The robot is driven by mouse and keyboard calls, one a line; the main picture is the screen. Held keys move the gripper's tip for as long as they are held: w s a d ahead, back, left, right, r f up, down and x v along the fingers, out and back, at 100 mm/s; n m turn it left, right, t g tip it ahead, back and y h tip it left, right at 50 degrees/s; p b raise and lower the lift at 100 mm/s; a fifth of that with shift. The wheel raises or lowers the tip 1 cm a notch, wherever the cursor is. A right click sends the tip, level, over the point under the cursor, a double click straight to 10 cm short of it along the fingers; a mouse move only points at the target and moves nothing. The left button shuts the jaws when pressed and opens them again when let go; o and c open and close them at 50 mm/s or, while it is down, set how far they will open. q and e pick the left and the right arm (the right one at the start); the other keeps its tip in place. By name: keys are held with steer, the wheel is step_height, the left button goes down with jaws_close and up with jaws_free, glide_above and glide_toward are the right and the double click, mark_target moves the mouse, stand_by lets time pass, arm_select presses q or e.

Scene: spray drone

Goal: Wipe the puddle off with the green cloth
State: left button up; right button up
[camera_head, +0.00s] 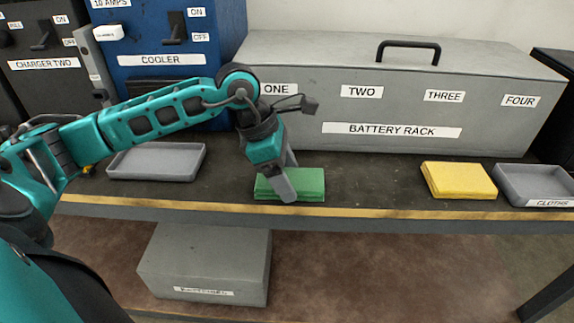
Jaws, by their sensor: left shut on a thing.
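The green cloth (310,184) is a folded pad on the dark bench top near its front edge. My left gripper (284,188) reaches down onto it from above and is shut on it, one finger in front of the cloth. The cloth sits at or just above the bench surface; I cannot tell whether it touches. I cannot make out a puddle on the bench; it may be hidden by the cloth or gripper. My right gripper is not in view.
A grey tray (157,161) lies at left and a yellow cloth (458,180) at right, beside a grey tray labelled CLOTHS (540,186). The battery rack (400,110) and blue cooler box (165,45) stand behind. Bench room between green and yellow cloths is clear.

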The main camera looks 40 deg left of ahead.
arm_select(q)
steer(key=shift+s+d+f, duration=0.1)
steer(key=shift+s+d, duration=0.05)
steer(key=shift+s, duration=0.15)
step_height(320, 180, up, 6)
steer(key=p, duration=0.4)
stand_by(0.4)
step_height(320, 180, up, 3)
steer(key=shift+r+p, duration=0.1)
steer(key=shift+p, duration=0.85)
